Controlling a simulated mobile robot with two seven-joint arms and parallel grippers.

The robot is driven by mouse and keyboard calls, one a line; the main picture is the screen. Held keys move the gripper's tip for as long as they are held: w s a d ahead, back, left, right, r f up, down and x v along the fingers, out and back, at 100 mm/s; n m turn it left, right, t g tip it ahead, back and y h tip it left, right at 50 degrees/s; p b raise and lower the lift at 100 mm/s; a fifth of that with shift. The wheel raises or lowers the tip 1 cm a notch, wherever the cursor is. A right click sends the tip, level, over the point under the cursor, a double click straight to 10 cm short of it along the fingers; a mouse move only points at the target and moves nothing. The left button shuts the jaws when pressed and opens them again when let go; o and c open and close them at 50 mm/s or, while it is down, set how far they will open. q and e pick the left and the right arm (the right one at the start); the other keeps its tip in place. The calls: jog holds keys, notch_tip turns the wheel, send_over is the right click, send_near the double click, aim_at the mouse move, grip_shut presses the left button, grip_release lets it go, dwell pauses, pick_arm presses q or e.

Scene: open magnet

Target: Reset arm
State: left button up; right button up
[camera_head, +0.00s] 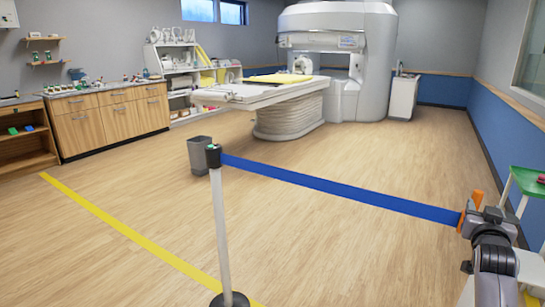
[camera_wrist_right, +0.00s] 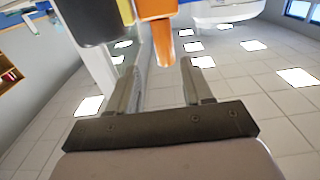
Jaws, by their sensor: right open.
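My right gripper (camera_head: 484,214) is at the right edge of the room view, at the far end of a stretched blue belt (camera_head: 340,193). Its two fingers (camera_wrist_right: 165,80) stand apart in the right wrist view, with nothing between them. An orange piece (camera_wrist_right: 157,20) is just beyond the fingertips there; orange (camera_head: 477,199) also shows beside the gripper in the head view. Whether the fingers touch it I cannot tell. The belt runs left to a white post (camera_head: 221,235) with a dark top and base. My left gripper is not in view.
A green-topped cart (camera_head: 528,181) stands close to the right of my right arm. A grey bin (camera_head: 199,155) is behind the post. The scanner (camera_head: 345,65) and its bed (camera_head: 250,95) stand at the back. The wooden floor beyond the belt is mostly clear.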

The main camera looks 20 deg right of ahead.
jog(key=a+f+n+t+y, duration=0.2)
jog(key=a+f+n+y, duration=0.6)
jog(key=a+f, duration=1)
jog(key=s+a+f+n+g+y, duration=0.1)
jog(key=s+a+f, duration=0.3)
jog(key=a, duration=0.5)
jog(key=s+a+f+n+g+y, duration=0.1)
jog(key=s+a+f+n+y, duration=0.1)
jog(key=s+a, duration=0.4)
jog(key=s+a+f+n+g+y, duration=0.1)
jog(key=s+a+f+y, duration=0.4)
jog(key=a, duration=0.7)
jog(key=shift+s+f, duration=0.35)
jog(key=shift+s, duration=0.15)
